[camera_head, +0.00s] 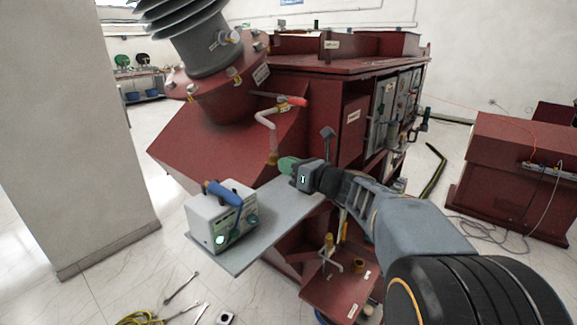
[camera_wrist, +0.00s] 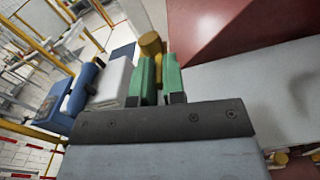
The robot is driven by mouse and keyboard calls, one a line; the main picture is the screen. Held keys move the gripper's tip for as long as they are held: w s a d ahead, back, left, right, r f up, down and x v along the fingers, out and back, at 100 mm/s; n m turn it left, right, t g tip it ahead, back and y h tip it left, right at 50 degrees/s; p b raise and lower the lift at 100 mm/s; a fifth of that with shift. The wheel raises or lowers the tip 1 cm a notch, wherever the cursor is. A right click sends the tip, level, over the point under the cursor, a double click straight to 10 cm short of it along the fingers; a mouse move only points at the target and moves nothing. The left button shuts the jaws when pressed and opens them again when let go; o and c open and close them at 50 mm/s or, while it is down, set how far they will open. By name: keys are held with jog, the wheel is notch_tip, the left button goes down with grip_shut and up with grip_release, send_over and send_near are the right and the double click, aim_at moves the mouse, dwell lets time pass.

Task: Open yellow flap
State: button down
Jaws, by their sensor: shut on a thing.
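A yellow, rounded piece (camera_head: 272,158), which may be the flap, sits at the lower end of a white bent pipe on the dark red transformer (camera_head: 218,140). In the wrist view the yellow piece (camera_wrist: 150,44) shows at the tips of my gripper's green fingers (camera_wrist: 158,76). My gripper (camera_head: 287,164) reaches in from the right, low over a grey shelf. Its fingers are close together, shut on the yellow piece. The fingers hide part of that piece, and its hinge cannot be made out.
The grey shelf (camera_head: 262,226) lies below my gripper and carries a grey box device (camera_head: 208,222) with a blue tool on top. A red-handled valve (camera_head: 292,101) is above. A pillar (camera_head: 75,130) stands left. Tools lie on the floor.

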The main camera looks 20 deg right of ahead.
aim_at(276, 163)
jog(key=shift+s+a+m+t+h+b, duration=0.35)
jog(key=shift+s+a+m+h+b, duration=0.35)
jog(key=shift+m+h+b, duration=1.9)
jog(key=shift+s+a+m+t+h+b, duration=0.35)
jog(key=shift+a+m+h+b, duration=0.75)
jog(key=shift+h+b, duration=2.65)
jog(key=shift+s+a+m+t+h+b, duration=0.3)
jog(key=shift+s+a+m+h+b, duration=0.35)
jog(key=shift+m+h+b, duration=2.45)
jog(key=shift+n+y+b, duration=0.65)
jog(key=shift+n+b, duration=0.25)
jog(key=c, duration=1.2)
grip_release()
jog(key=shift+a, duration=0.1)
jog(key=b+v, duration=0.1)
jog(key=v, duration=1.2)
jog(key=shift+s+b, duration=0.3)
jog(key=shift+b, duration=0.1)
